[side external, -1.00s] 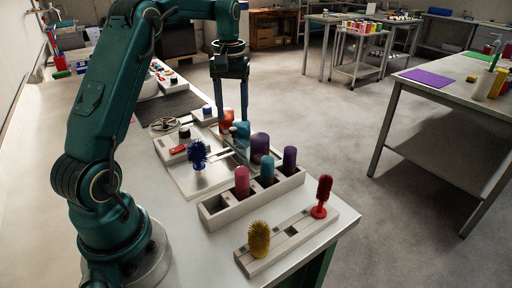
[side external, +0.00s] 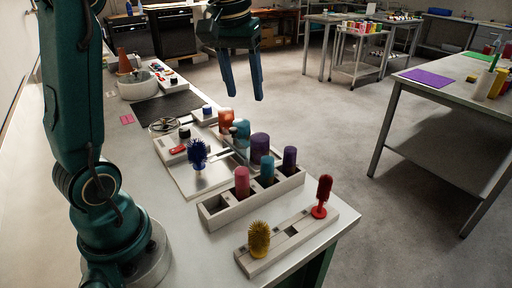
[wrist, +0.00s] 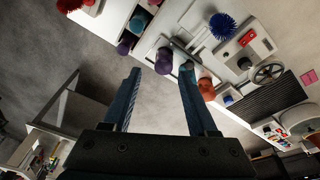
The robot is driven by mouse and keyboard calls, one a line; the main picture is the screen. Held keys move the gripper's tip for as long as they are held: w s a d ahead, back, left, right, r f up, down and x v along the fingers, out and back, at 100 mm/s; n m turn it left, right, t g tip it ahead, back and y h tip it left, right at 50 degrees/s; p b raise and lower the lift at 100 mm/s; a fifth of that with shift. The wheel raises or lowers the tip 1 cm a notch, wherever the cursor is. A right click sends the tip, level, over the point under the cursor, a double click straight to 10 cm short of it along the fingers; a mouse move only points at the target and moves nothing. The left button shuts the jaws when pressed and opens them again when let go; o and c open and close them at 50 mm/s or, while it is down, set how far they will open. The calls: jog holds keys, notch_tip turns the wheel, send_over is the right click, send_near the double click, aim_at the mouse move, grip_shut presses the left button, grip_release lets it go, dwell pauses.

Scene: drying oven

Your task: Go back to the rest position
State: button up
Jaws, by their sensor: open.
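My gripper (side external: 244,90) is open and empty, raised high above the far side of the bench, its blue fingers pointing down and apart. In the wrist view my gripper (wrist: 160,70) shows both fingers spread with nothing held between them. The bench (side external: 185,235) lies below and to the left of the fingers in the side view. No object touches the fingers in the side view.
A rack (side external: 215,217) with coloured cylinders, a blue spiky brush (side external: 197,154), a yellow brush (side external: 259,238), a red brush (side external: 322,196) and an orange cylinder (side external: 225,118) stand on the bench. The space around the raised gripper is clear.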

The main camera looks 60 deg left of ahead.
jog(key=s+d+m+t, duration=0.2)
jog(key=s+d+m, duration=0.1)
jog(key=s+d, duration=0.4)
jog(key=s+d+f+m+t, duration=0.1)
jog(key=s+d+f+m, duration=0.2)
jog(key=s+f, duration=0.3)
jog(key=shift+f+h, duration=0.2)
jog(key=shift+h, duration=0.2)
